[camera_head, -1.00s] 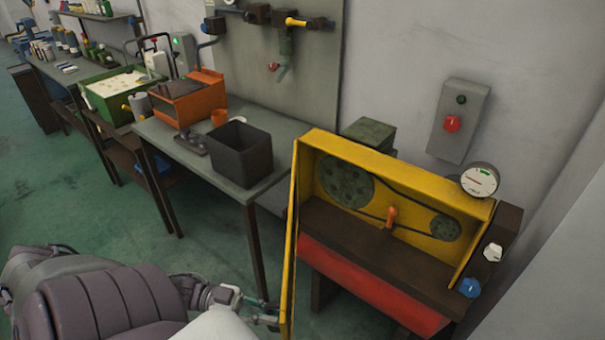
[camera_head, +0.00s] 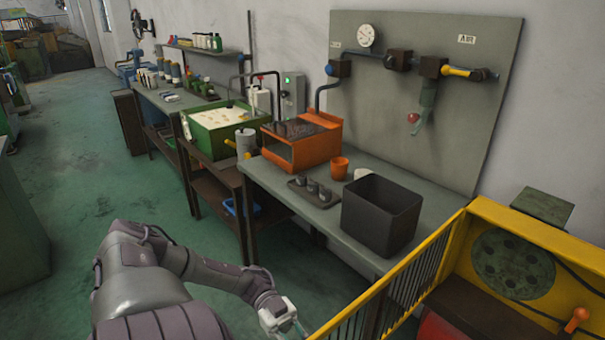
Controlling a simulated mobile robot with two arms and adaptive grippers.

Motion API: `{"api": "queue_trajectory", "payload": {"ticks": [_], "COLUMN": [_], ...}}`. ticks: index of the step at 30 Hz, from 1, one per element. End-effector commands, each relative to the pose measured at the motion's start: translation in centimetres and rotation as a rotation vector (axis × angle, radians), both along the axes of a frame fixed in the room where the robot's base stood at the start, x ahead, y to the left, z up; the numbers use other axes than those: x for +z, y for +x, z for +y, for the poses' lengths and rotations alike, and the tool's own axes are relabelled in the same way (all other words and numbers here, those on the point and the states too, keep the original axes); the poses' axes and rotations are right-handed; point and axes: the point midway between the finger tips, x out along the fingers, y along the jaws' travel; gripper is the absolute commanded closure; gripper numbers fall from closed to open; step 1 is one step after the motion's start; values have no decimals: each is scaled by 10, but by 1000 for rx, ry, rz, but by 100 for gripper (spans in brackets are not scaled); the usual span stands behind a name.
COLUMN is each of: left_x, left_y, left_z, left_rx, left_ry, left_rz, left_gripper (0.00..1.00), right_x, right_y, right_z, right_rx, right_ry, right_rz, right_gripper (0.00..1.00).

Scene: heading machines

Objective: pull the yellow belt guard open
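The yellow belt guard (camera_head: 392,290), a yellow frame with dark bars, stands swung open from the left side of the yellow machine housing (camera_head: 535,236). It slants down toward the bottom edge of the head view, where its near end is cut off. Inside the housing are a green pulley (camera_head: 513,263), part of a dark belt and an orange handle (camera_head: 577,318). My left gripper (camera_head: 293,326) is low in the picture, close to the guard's near end. Its fingertips are partly cut off, so contact and opening are unclear. My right gripper is out of view.
Behind the guard is a grey bench (camera_head: 285,191) with a black bin (camera_head: 381,215), an orange box (camera_head: 302,145) and an orange cup (camera_head: 340,167). A green tray (camera_head: 217,128) stands farther left. Green floor (camera_head: 85,215) is clear at left.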

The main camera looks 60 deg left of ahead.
Motion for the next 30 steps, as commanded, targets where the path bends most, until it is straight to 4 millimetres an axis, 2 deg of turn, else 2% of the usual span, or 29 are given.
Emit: {"api": "queue_trajectory", "payload": {"ticks": [5, 14, 15, 19, 30], "left_x": [-4, -4, -4, -3, -2], "left_y": [-1, -1, -1, 0, 1], "left_z": [0, 1, 1, 1, 4], "left_rx": [0, 1, 1, 1, 2], "left_ry": [9, 11, 11, 8, 5], "left_rz": [7, 6, 6, 5, 1], "left_gripper": [100, 100, 84, 62, 61], "right_x": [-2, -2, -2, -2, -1], "right_y": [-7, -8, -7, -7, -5], "right_z": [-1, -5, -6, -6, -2], "right_rx": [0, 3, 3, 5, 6], "right_ry": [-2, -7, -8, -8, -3], "right_rz": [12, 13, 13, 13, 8], "right_gripper": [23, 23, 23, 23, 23]}}
